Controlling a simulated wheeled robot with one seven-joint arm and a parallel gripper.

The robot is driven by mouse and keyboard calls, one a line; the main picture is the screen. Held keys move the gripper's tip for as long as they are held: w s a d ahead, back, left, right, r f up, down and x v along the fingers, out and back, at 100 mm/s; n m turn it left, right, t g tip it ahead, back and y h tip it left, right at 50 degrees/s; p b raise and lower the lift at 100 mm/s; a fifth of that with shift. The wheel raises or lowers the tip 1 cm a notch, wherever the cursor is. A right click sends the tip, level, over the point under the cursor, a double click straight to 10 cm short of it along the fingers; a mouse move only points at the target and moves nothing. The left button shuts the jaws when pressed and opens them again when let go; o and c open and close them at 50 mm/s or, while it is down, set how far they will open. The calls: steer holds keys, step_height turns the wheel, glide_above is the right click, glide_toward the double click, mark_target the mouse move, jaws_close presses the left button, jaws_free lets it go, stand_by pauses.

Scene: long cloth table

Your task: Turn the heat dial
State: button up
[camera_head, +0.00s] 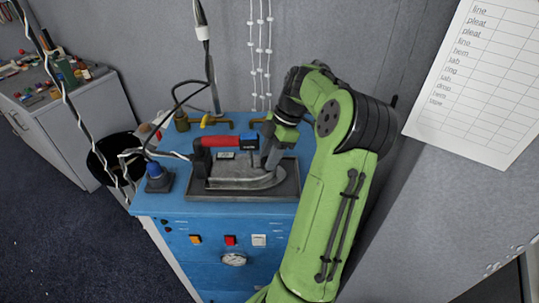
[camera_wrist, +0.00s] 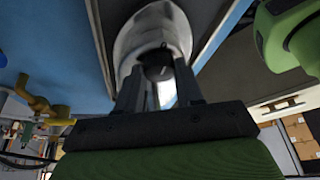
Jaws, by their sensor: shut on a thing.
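A clothes iron with a red handle (camera_head: 222,141) and grey metal body (camera_head: 240,176) rests on a dark tray (camera_head: 228,195) on top of a blue boiler cabinet (camera_head: 160,207). In the wrist view the pale iron body (camera_wrist: 150,28) fills the top middle. A small dark round dial (camera_wrist: 157,60) shows on it. My gripper (camera_head: 271,163) points down at the iron's right part. In the wrist view my gripper (camera_wrist: 158,78) has its two fingers on either side of the dial, shut on it. In the head view the dial is hidden by my gripper.
The cabinet front has orange (camera_head: 195,239), red (camera_head: 231,240) and white (camera_head: 259,240) switches and a round gauge (camera_head: 233,259). Brass fittings (camera_head: 182,121) stand at the back. A cable (camera_head: 177,100) hangs behind the iron. A blue-topped fitting (camera_head: 157,177) stands at left.

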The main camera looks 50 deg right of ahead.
steer(key=m+t+h, duration=0.1)
steer(key=m, duration=0.2)
steer(key=m+h, duration=0.1)
steer(key=m, duration=0.2)
steer(key=shift+s+a+m+t, duration=0.2)
steer(key=shift+m+t, duration=0.1)
steer(key=shift+t, duration=0.1)
steer(key=m+h, duration=0.1)
steer(key=m, duration=0.2)
steer(key=m+h, duration=0.1)
steer(key=m, duration=0.2)
steer(key=shift+a+t+b, duration=0.2)
steer(key=shift+t+b, duration=0.1)
steer(key=shift+b, duration=0.05)
steer(key=shift+m+h, duration=0.3)
steer(key=shift+m, duration=0.1)
steer(key=o, duration=1)
steer(key=shift+o, duration=0.2)
steer(key=p+v, duration=0.4)
steer(key=v, duration=1.2)
